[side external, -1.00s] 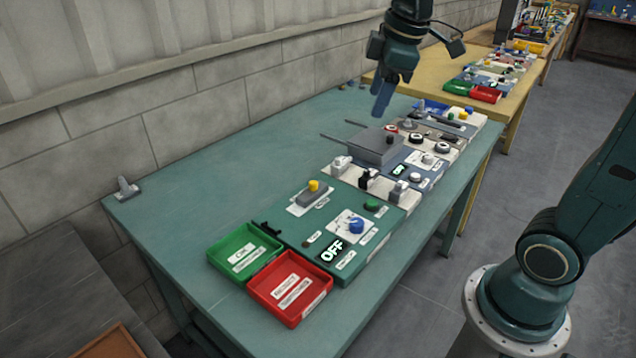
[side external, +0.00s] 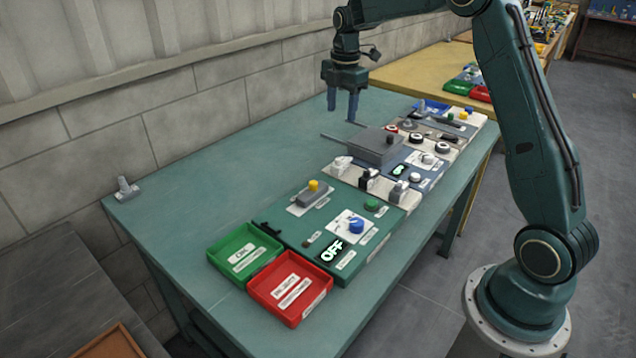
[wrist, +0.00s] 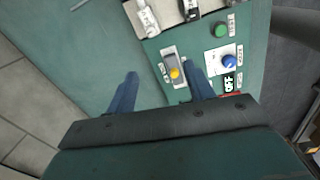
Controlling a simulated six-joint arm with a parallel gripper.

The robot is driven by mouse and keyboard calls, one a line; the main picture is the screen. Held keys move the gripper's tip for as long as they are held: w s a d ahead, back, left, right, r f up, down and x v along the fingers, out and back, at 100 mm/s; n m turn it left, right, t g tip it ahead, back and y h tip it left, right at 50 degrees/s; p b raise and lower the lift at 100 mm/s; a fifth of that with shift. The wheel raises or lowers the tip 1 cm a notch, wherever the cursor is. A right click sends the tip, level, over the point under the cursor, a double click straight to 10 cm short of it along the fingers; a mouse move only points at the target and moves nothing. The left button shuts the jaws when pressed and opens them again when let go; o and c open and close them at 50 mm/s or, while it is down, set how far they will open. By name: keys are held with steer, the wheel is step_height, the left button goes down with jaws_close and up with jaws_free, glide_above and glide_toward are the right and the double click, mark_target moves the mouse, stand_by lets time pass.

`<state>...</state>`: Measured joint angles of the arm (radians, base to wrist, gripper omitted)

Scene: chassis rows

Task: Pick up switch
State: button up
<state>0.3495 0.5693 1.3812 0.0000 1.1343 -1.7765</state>
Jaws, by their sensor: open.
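I cannot tell for sure which part is the switch. A grey block with a yellow knob (side external: 313,195) sits on a white plate on the green panel (side external: 290,225). In the wrist view this grey block (wrist: 171,55) lies between the lines of my fingers, nearer the right one. Other switch-like parts, white (side external: 342,164), black (side external: 366,178) and grey (side external: 399,190), stand in a row behind it. My gripper (side external: 340,112) is open and empty, pointing down, high above the table. It also shows in the wrist view (wrist: 160,73).
The green panel also carries a blue knob (side external: 356,226), a green button (side external: 372,205) and an OFF display (side external: 332,251). Green (side external: 243,252) and red (side external: 290,287) bins stand in front. A raised grey box (side external: 376,148) stands behind.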

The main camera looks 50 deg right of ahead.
steer(key=n, duration=0.2)
glide_above(340, 167)
steer(key=w+d, duration=0.1)
steer(key=d, duration=0.1)
step_height(340, 167, down, 5)
steer(key=shift+w+g, duration=0.2)
steer(key=shift+g, duration=0.1)
steer(key=shift+f, duration=0.2)
step_height(340, 167, down, 8)
steer(key=shift+r, duration=0.1)
steer(key=shift+f, duration=0.25)
steer(key=shift+d+f, duration=0.15)
steer(key=shift+f, duration=2.45)
